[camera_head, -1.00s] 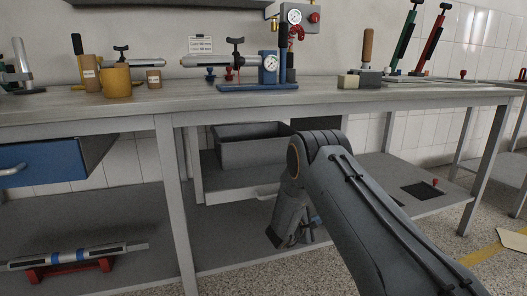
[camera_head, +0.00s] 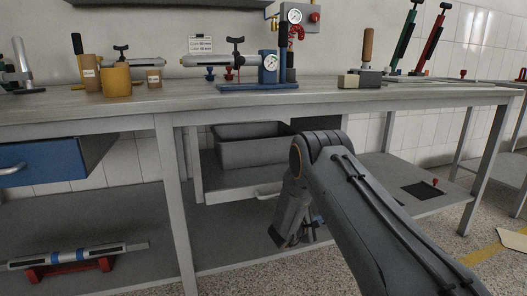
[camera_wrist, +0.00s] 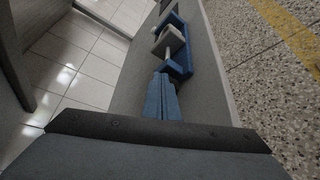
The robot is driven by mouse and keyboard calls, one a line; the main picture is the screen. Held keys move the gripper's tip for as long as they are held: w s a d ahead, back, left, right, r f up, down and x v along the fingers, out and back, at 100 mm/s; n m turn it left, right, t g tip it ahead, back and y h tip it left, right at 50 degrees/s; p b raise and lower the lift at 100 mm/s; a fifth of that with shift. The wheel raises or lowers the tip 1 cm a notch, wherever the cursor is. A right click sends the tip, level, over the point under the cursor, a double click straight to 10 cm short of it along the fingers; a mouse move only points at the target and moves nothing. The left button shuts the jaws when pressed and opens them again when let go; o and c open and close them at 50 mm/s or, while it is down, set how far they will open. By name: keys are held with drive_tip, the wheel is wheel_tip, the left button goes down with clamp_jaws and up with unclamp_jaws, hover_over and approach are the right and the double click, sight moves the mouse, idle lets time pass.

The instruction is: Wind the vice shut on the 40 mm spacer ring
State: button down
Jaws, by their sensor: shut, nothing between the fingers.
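In the wrist view, my gripper (camera_wrist: 162,96) has its two blue fingers shut together and empty. Just beyond the fingertips is a blue vice-like fixture (camera_wrist: 184,66) with a pale rod and a grey block (camera_wrist: 166,40). It lies on a grey surface, and I cannot tell whether the fingertips touch it. In the head view my wrist hangs by the lower shelf, and my own arm hides most of this area. I cannot make out a spacer ring between the jaws. Tan labelled cylinders (camera_head: 154,79) stand on the bench, their labels too small to read.
The bench (camera_head: 330,101) carries a blue gauge stand (camera_head: 269,68), a yellow cup (camera_head: 117,81) and a wooden-handled tool (camera_head: 368,46). A grey bin (camera_head: 255,153) stands under it. A cylinder on a red cradle (camera_head: 68,270) lies at lower left.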

drive_tip(key=shift+s+d+f+p, duration=0.15)
drive_tip(key=shift+s+f+p, duration=0.15)
drive_tip(key=shift+s+f, duration=0.25)
drive_tip(key=shift+f, duration=0.25)
drive_tip(key=shift+f, duration=0.35)
drive_tip(key=shift+s+f, duration=0.1)
drive_tip(key=shift+f, duration=0.1)
idle(0.3)
drive_tip(key=shift+s+d, duration=0.1)
drive_tip(key=shift+s+r, duration=0.1)
drive_tip(key=shift+s, duration=0.15)
drive_tip(key=shift+s+a+p, duration=0.15)
drive_tip(key=shift+s+a, duration=0.15)
drive_tip(key=shift+a, duration=0.65)
drive_tip(key=shift+s+a+p, duration=0.1)
drive_tip(key=shift+s+a, duration=0.25)
drive_tip(key=shift+a, duration=0.55)
drive_tip(key=shift+s+a+p, duration=0.15)
drive_tip(key=shift+s+a, duration=0.15)
drive_tip(key=shift+a, duration=0.65)
